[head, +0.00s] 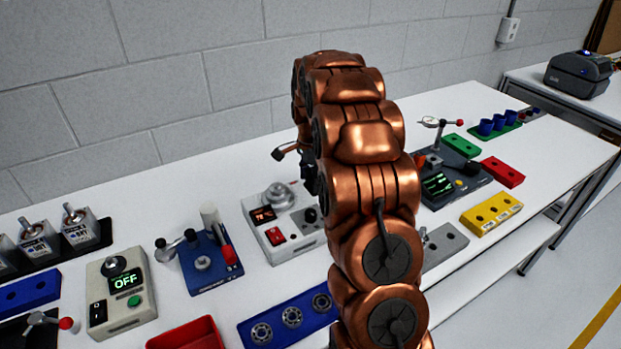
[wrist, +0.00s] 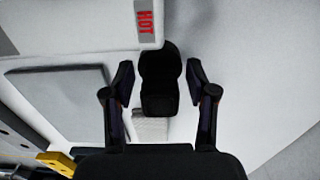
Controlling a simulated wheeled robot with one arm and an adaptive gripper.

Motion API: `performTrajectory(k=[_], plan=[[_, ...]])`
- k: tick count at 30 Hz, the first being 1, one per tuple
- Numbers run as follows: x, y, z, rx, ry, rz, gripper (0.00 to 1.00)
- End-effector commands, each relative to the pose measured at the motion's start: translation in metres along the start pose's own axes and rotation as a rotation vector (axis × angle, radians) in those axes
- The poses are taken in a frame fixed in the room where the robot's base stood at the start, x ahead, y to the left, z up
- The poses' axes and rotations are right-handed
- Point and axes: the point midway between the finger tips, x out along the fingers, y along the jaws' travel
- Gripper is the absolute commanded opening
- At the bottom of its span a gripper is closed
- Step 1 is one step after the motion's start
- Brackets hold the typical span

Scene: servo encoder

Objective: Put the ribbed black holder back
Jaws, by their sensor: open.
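A black, blocky piece (wrist: 160,92) stands between the two fingers of my gripper (wrist: 160,67) in the wrist view. It looks like the black holder, but its ribs are too dark to make out clearly. My gripper is open, with a gap on both sides of the piece, and neither finger touches it. A white device with a red HOT label (wrist: 146,20) is right by the piece's upper left. In the head view my copper arm hides this spot, and I cannot pick out the holder there.
In the wrist view a flat grey panel (wrist: 60,95) and a yellow block (wrist: 56,161) lie to the left. In the head view, the white bench holds a blue fixture (head: 205,262), an OFF display box (head: 120,292), a blue bearing tray (head: 262,336) and a yellow block (head: 490,213).

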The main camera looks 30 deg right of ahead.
Motion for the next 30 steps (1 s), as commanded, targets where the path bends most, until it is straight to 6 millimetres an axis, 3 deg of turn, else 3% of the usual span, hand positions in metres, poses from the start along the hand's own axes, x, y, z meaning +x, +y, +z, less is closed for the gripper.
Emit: performTrajectory(k=[5, 21, 30], plan=[[-0.010, -0.001, 0.000, 0.000, 0.001, -0.003, 0.57], [-0.096, -0.001, -0.001, 0.000, 0.002, -0.006, 0.57], [-0.119, -0.001, 0.000, 0.000, 0.000, -0.001, 0.57]])
